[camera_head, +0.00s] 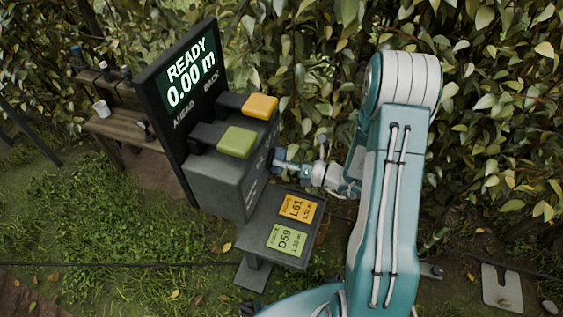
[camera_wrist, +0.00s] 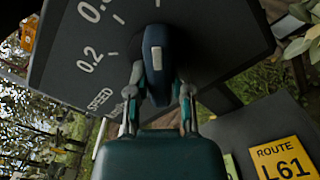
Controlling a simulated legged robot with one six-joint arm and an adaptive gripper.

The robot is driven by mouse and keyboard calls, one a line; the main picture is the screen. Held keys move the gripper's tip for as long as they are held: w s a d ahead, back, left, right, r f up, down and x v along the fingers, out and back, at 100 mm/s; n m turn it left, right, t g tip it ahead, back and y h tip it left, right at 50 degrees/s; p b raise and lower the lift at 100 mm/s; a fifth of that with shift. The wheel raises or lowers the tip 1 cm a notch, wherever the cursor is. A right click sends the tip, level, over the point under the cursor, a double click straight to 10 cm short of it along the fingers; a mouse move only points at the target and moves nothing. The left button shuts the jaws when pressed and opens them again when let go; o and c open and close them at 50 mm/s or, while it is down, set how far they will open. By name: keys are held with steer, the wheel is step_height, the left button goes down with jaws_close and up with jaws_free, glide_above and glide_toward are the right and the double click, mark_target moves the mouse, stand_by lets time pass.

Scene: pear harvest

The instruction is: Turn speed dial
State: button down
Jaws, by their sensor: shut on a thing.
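The speed dial (camera_wrist: 153,60) is a dark blue knob with a pale stripe on a dark panel (camera_wrist: 72,55) marked "SPEED" and "0.2" in the wrist view. My gripper (camera_wrist: 160,92) has its two fingers on either side of the knob, closed on it. In the head view my gripper (camera_head: 287,163) reaches the right side of the grey control box (camera_head: 215,185). The knob's far side and most of the scale are hidden. A screen (camera_head: 188,82) on the box reads "READY 0.00 m", with "AHEAD" and "BACK" below.
A yellow lever pad (camera_head: 260,106) and a green lever pad (camera_head: 237,142) project from the box close to my gripper. Below is a shelf (camera_head: 257,228) with a yellow L61 card (camera_head: 298,208) and a green D59 card (camera_head: 287,239). Dense foliage (camera_head: 495,120) stands behind and right.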

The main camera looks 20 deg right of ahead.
steer(key=shift+w+d, duration=0.1)
steer(key=shift+w, duration=0.05)
stand_by(0.4)
steer(key=c, duration=0.5)
jaws_free()
steer(key=v, duration=1.2)
steer(key=shift+w+f, duration=0.1)
